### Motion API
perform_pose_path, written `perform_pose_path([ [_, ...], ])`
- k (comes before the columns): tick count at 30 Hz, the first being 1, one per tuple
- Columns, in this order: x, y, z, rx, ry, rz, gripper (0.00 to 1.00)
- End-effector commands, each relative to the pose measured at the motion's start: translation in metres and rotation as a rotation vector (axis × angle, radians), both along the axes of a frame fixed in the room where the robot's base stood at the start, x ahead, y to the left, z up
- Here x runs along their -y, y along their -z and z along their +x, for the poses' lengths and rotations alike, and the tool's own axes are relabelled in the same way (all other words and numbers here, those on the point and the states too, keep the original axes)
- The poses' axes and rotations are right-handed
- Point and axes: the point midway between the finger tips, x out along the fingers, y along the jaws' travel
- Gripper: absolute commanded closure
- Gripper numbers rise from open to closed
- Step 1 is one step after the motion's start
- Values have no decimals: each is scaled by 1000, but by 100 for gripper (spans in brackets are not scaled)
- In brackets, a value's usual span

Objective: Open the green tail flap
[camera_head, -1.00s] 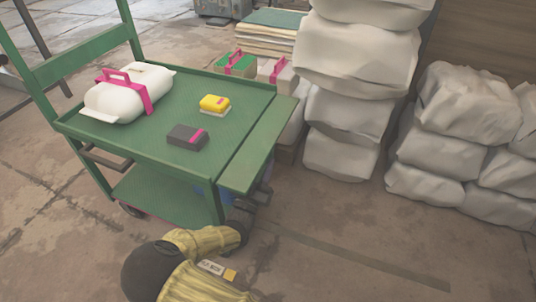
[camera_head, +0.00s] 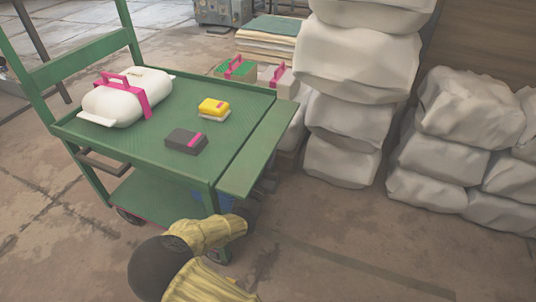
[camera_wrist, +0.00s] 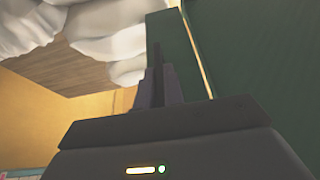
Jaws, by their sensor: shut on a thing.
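The green tail flap (camera_head: 257,150) runs along the right end of the green cart (camera_head: 143,156). It looks about level with the cart top, with a thin seam between them. In the wrist view, the flap (camera_wrist: 170,32) is a dark green strip, and a bright gap separates it from the larger green deck (camera_wrist: 250,50). My gripper (camera_wrist: 158,75) is shut on the flap, its dark fingers at the flap's edge. In the head view the fingers are mostly hidden behind and below the flap, and my yellow-sleeved arm reaches up from the bottom.
White sacks (camera_head: 350,100) are stacked close to the right of the flap. Open floor (camera_head: 350,240) lies at the front right.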

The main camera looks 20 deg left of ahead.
Motion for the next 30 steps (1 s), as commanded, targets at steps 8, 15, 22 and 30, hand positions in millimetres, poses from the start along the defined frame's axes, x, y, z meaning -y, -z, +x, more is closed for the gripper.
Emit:
perform_pose_path([
  [8,3,-5,0,-4,3,-43,100],
  [15,7,-14,0,-15,4,-160,100],
  [22,10,-19,-1,-23,3,-272,100],
  [30,11,-16,-1,-27,2,-310,100],
])
